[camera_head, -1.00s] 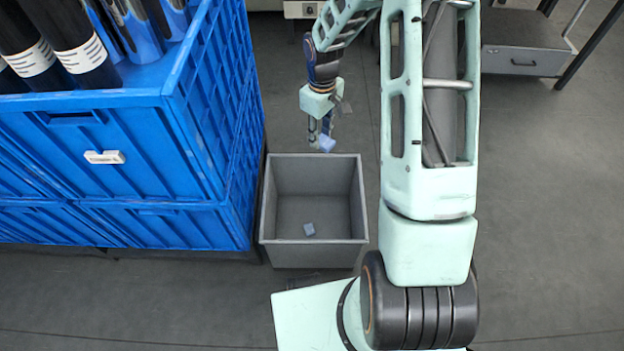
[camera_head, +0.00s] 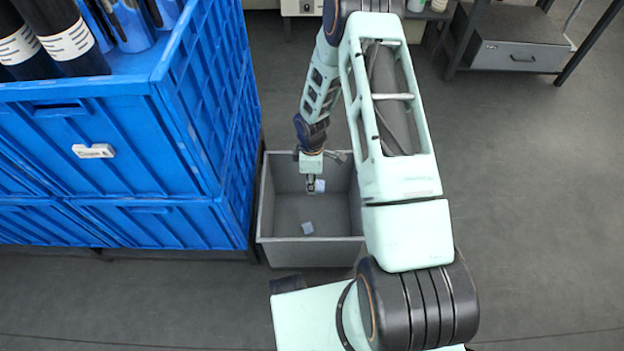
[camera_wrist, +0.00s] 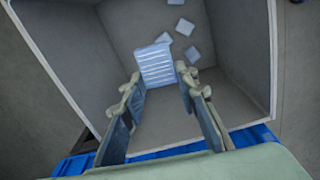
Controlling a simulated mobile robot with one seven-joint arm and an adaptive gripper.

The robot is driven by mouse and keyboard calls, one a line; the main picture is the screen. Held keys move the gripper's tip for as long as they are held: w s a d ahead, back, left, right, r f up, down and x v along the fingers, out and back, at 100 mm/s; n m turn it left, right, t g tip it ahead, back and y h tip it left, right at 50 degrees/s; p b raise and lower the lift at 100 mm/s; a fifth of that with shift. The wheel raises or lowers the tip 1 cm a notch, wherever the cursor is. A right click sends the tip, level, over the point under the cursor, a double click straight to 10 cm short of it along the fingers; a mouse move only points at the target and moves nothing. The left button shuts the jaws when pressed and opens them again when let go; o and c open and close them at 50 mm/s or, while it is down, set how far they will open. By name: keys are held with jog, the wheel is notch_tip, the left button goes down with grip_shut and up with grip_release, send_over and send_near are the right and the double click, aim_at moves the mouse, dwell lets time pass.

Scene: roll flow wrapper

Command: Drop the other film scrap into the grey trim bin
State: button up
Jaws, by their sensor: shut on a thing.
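The grey trim bin (camera_head: 312,254) stands on the floor, open at the top; its wall (camera_wrist: 232,50) also shows in the wrist view. My gripper (camera_head: 314,186) is over the bin's opening, pointing down, and shut on a pale blue film scrap (camera_head: 320,186). In the wrist view this scrap (camera_wrist: 155,66), with white stripes, sits between the tips of my gripper (camera_wrist: 158,76). Another film scrap (camera_head: 307,228) lies on the bin floor in the head view. The wrist view shows several small pale pieces (camera_wrist: 180,26) on the bin floor beyond the held scrap.
A tall blue crate (camera_head: 120,140) with dark rolls (camera_head: 68,45) stands close against the bin's left side. A grey cabinet (camera_head: 520,50) is at the back right. The floor (camera_head: 540,200) on the right is clear.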

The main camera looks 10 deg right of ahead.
notch_tip(320, 180, down, 3)
jog(key=shift+r+b, duration=0.2)
jog(key=shift+b, duration=0.3)
jog(key=o, duration=0.7)
jog(key=shift+o, duration=0.2)
jog(key=shift+r, duration=0.1)
notch_tip(320, 180, up, 12)
